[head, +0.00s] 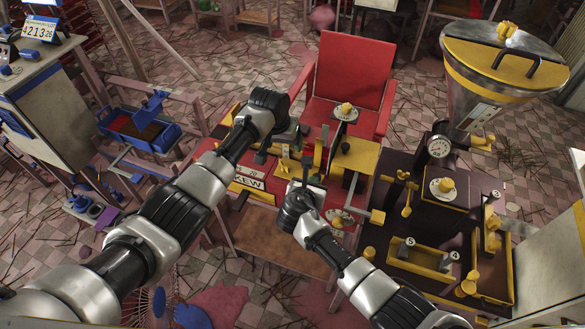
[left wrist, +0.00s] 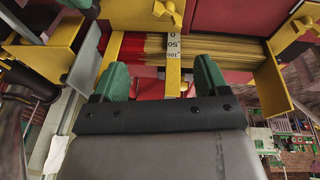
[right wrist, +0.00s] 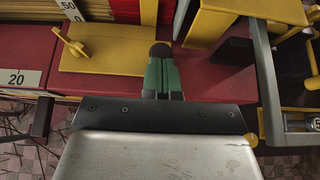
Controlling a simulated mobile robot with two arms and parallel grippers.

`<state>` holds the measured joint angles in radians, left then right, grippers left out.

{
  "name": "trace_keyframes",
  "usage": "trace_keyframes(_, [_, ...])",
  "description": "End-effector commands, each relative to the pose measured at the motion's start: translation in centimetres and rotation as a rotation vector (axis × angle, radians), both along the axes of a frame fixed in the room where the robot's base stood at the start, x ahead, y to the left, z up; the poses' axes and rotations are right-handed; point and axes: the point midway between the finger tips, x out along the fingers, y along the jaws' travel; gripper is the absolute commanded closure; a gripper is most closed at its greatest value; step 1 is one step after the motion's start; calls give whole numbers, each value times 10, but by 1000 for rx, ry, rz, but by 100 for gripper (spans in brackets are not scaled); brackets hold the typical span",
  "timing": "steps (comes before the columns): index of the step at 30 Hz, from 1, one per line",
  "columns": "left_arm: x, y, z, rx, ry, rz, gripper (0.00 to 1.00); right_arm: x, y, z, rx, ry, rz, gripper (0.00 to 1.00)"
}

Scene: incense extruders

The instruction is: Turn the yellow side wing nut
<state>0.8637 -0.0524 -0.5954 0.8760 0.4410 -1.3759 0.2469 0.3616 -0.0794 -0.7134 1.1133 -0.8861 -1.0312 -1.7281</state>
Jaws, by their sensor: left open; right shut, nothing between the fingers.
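A yellow wing nut (right wrist: 74,42) stands on a yellow plate (right wrist: 110,58) in the right wrist view, left of my right fingers. It also shows at the top of the left wrist view (left wrist: 168,12), just beyond the 0 end of a white scale.
A bundle of thin yellow and red sticks (left wrist: 215,50) lies behind the scale. A yellow box (right wrist: 240,15) and a grey bar (right wrist: 268,75) stand right of my right fingers. In the head view a red chair (head: 350,65) stands behind, and a dark extruder bench (head: 420,225) lies right.

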Motion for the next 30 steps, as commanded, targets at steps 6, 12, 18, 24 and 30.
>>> trace_keyframes(6, [-19,2,-33,-354,115,412,26,0,-1,-1,-1,1,-2,100])
trace_keyframes(12, [-37,14,-49,-724,310,888,26,0,-1,-1,-1,1,-2,100])
trace_keyframes(18, [-52,41,-55,-1061,574,1355,26,0,-1,-1,-1,1,-2,100])
trace_keyframes(24, [-64,72,-53,-1318,843,1712,26,0,-1,-1,-1,1,-2,100])
trace_keyframes(30, [-70,90,-51,-1442,1003,1881,26,0,-1,-1,-1,1,-2,100])
